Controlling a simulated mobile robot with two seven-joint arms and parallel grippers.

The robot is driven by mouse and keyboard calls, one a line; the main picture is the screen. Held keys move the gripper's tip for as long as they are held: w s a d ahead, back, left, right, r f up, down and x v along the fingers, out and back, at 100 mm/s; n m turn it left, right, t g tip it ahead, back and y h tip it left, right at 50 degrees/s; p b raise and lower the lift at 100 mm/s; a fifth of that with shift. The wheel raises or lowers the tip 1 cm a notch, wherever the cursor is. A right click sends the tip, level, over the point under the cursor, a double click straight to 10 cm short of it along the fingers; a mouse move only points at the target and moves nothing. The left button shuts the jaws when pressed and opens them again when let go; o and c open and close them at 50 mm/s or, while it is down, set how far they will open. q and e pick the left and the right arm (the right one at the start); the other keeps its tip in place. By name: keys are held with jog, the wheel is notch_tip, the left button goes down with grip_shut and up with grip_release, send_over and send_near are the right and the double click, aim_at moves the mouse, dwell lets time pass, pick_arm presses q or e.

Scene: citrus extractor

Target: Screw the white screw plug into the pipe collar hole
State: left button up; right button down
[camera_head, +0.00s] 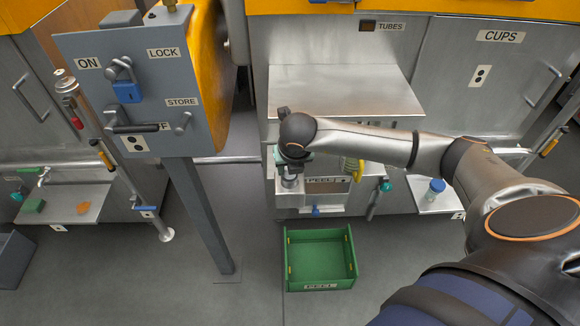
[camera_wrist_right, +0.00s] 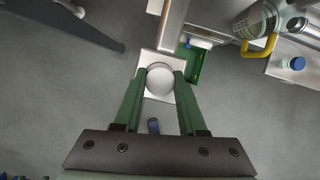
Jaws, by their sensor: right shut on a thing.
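The white screw plug (camera_wrist_right: 160,82) shows as a round white cap in the right wrist view. The green fingers of my right gripper (camera_wrist_right: 160,76) are shut on its two sides. Behind it is a pale square plate (camera_wrist_right: 146,60) at the end of a metal pipe (camera_wrist_right: 174,24). The collar hole is hidden, and I cannot tell whether the plug's thread sits in it. In the head view my right gripper (camera_head: 283,158) points down over a short metal cylinder (camera_head: 290,181) at the machine's front; the wrist hides most of it. My left gripper is not in view.
A green bin (camera_head: 320,284) stands on the floor below. A metal shelf (camera_head: 340,92) juts out behind my wrist. A grey lever panel (camera_head: 140,90) with a blue padlock (camera_head: 127,92) stands left on a post. A blue-capped jar (camera_head: 435,188) is right. The front floor is largely clear.

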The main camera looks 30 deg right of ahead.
jog(key=m+g+h, duration=0.1)
jog(key=m, duration=0.3)
jog(key=shift+w+a+m, duration=0.1)
jog(key=shift+a+m, duration=0.05)
jog(key=shift+m, duration=0.25)
jog(key=m+g, duration=0.1)
jog(key=m, duration=0.1)
jog(key=m+h, duration=0.1)
jog(key=m, duration=0.2)
jog(key=shift+m+g+h, duration=0.3)
jog(key=shift+g, duration=0.1)
jog(key=c, duration=0.7)
grip_release()
